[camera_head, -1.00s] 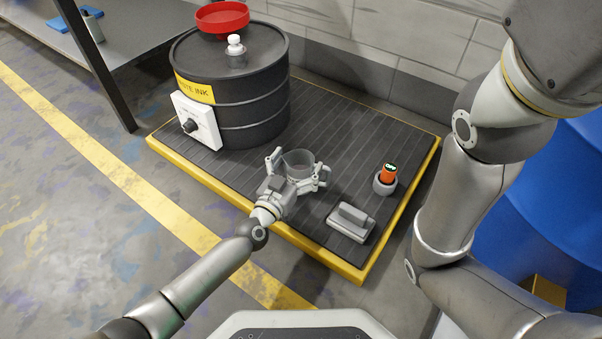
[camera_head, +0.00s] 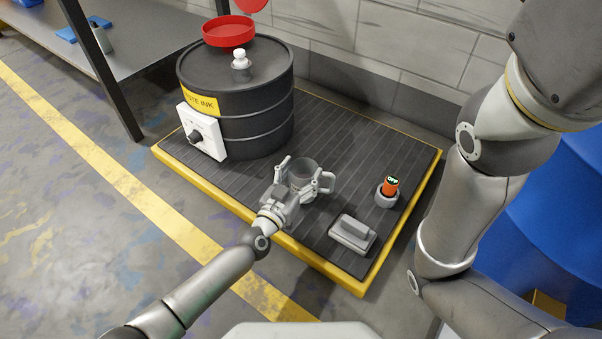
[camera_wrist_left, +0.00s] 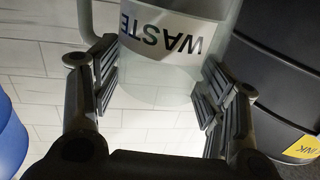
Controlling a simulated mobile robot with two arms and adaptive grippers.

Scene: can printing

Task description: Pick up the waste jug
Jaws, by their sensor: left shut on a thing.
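The waste jug (camera_head: 303,171) is a clear, greyish jug with a handle on its right, over the dark ribbed pallet (camera_head: 350,140). My left gripper (camera_head: 304,183) is shut on it, with fingers on both sides of its body. In the left wrist view the jug (camera_wrist_left: 165,68) shows between the finger pads (camera_wrist_left: 160,88), with the word WASTE upside down on a pale label. I cannot tell whether its base touches the pallet. My right gripper is out of view; only the right arm shows.
A black waste ink drum (camera_head: 240,100) with a red funnel (camera_head: 229,31) stands behind the jug, at the left. An orange-topped item in a grey holder (camera_head: 387,192) and a grey block (camera_head: 352,233) are on the right of the pallet. A blue barrel (camera_head: 560,200) stands at far right.

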